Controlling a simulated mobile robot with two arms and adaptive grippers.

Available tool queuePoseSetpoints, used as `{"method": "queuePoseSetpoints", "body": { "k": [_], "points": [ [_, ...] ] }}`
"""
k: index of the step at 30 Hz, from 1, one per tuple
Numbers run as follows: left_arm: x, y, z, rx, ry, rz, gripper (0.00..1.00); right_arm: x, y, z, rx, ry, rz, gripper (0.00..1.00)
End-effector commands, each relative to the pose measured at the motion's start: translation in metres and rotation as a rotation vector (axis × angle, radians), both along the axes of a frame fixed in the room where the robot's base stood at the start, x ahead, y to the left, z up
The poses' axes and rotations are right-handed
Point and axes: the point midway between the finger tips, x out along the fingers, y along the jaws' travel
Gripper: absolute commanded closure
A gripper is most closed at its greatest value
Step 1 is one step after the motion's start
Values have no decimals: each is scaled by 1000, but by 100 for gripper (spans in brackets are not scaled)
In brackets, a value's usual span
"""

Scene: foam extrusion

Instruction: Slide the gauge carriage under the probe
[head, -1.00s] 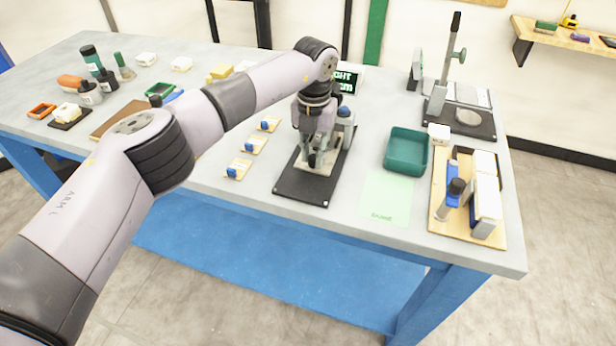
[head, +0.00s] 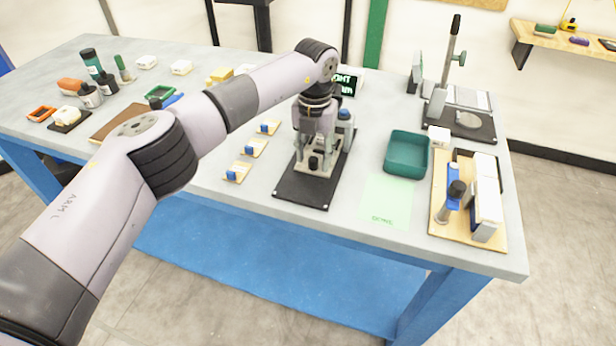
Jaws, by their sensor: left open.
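The gauge stands on a black base plate (head: 304,190) near the middle of the table, with a blue-topped part (head: 344,113) at its back right. The pale carriage (head: 317,167) sits on this base, with a dark knob (head: 314,162) at its front. My left gripper (head: 314,152) points down over the carriage, open, with its fingers around or just behind the knob; I cannot tell whether they touch it. The probe is hidden behind my gripper and wrist. My right gripper is not in view.
A teal tray (head: 407,155) and a pale green sheet (head: 385,202) lie right of the gauge. A wooden fixture (head: 440,213) stands at the right edge. Several small blue-knobbed plates (head: 238,171) lie to the left. A lever stand (head: 448,80) is at the back right.

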Motion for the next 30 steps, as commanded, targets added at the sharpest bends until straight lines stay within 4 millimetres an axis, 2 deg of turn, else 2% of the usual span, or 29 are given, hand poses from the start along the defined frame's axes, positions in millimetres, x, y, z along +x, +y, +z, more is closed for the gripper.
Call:
{"method": "queuePoseSetpoints", "body": {
  "k": [8, 30],
  "points": [
    [0, 0, 2, 0, 1, 0, 57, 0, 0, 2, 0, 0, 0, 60],
    [0, 0, 39, 1, 0, 0, 57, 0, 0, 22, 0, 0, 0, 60]
  ]
}}
